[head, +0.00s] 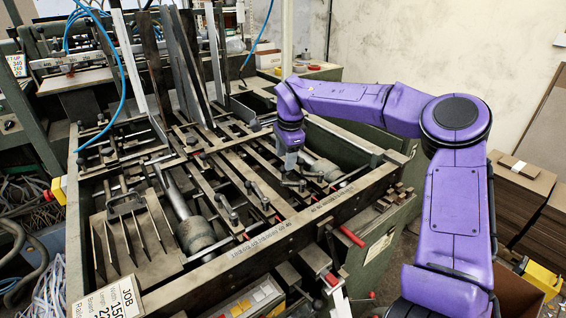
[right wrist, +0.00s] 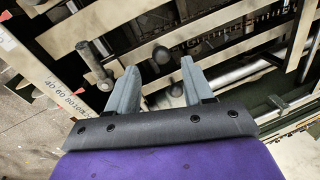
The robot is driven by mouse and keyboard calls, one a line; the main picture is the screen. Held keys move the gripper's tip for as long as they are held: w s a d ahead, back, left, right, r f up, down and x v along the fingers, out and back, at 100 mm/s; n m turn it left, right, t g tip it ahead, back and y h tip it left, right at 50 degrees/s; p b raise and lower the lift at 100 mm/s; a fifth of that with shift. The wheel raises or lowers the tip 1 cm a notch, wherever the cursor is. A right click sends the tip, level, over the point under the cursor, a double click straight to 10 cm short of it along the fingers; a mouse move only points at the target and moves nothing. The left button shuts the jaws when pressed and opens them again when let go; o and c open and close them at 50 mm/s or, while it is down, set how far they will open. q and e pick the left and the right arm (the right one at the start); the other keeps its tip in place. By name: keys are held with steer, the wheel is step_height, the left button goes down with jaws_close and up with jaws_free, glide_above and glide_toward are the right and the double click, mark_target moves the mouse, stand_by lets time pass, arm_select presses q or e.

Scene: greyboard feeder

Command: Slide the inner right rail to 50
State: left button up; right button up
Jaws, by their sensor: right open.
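My right gripper (head: 290,172) points down over the right half of the feeder bed. In the right wrist view my right gripper (right wrist: 160,68) is open, its two grey fingers apart. A dark round knob (right wrist: 161,55) on a flat metal rail (right wrist: 205,31) shows between and just beyond the fingertips. I cannot tell whether the fingers touch it. A second knob with a lever (right wrist: 92,62) stands to the left. A number scale (right wrist: 66,92) runs along the bar at the left. Which rail is the inner right one, and its reading, I cannot tell. My left gripper is out of view.
The feeder's front beam (head: 245,249) carries a scale. A red handle (head: 352,237) sticks out at its right front. Tall upright plates (head: 150,60) and a blue hose (head: 122,85) stand at the back left. Cardboard stacks (head: 520,190) are at the far right.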

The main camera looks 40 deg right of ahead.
steer(key=f, duration=0.1)
steer(key=w+f, duration=0.1)
steer(key=f, duration=0.1)
steer(key=shift+d+f, duration=0.1)
steer(key=shift+d, duration=0.05)
steer(key=shift+f, duration=0.45)
